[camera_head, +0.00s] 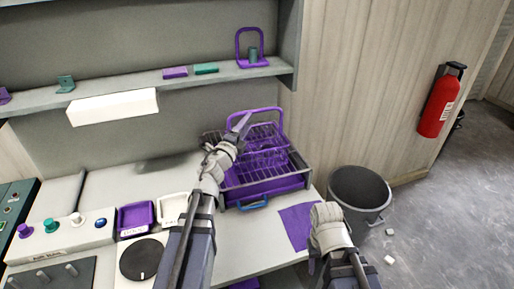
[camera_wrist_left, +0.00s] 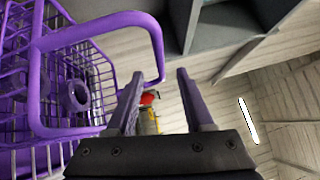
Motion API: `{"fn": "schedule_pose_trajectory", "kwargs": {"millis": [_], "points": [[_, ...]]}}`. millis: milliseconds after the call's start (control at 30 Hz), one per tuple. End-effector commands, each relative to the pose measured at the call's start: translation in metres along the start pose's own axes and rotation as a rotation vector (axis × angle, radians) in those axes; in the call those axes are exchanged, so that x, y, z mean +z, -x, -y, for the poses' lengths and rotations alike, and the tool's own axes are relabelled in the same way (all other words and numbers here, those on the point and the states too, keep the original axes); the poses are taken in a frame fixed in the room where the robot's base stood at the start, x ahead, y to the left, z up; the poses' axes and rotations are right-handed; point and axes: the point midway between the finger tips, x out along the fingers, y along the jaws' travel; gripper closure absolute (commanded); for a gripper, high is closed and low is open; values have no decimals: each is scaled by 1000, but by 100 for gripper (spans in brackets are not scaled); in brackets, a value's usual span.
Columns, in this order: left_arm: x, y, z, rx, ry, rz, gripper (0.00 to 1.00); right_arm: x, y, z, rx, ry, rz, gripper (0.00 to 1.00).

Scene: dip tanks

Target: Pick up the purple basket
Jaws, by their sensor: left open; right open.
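The purple basket (camera_head: 258,140) is a wire basket with a tall loop handle (camera_head: 255,113). It stands in a wire rack over a purple tray on the counter. In the left wrist view the basket (camera_wrist_left: 90,85) fills the left side, upright loop handle (camera_wrist_left: 98,22) included. My left gripper (camera_head: 243,123) is by the handle, open and empty. Its fingers (camera_wrist_left: 158,75) show apart, and the handle's end appears between their tips; I cannot tell whether they touch. My right gripper (camera_head: 327,213) is open, low by the purple cloth; its fingertips are hard to see.
The rack (camera_head: 297,182) has a blue handle (camera_head: 253,203) in front. A purple cloth (camera_head: 297,226) lies at the counter's right edge. A grey bin (camera_head: 359,190) stands on the floor beside it. A shelf (camera_head: 130,98) runs above the counter. Knobs and small trays (camera_head: 136,218) sit left.

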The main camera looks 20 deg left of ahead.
Motion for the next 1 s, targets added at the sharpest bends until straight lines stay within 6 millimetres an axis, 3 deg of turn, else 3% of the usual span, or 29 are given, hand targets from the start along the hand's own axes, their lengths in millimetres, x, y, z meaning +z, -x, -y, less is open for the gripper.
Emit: {"fn": "schedule_pose_trajectory", "kwargs": {"millis": [200, 467, 800, 1000], "points": [[1, -24, 0, 0, 2, 1, 48, 0, 4, 0, 0, 0, 0, 50], [0, -32, 0, 0, 3, 1, 48, 0, 5, 0, 0, 0, 0, 50], [0, -76, 0, 0, 3, 1, 48, 1, 11, -1, 0, 0, 0, 50], [0, -77, 0, 1, 3, 2, 48, 1, 11, -1, 0, 0, 0, 50]]}}
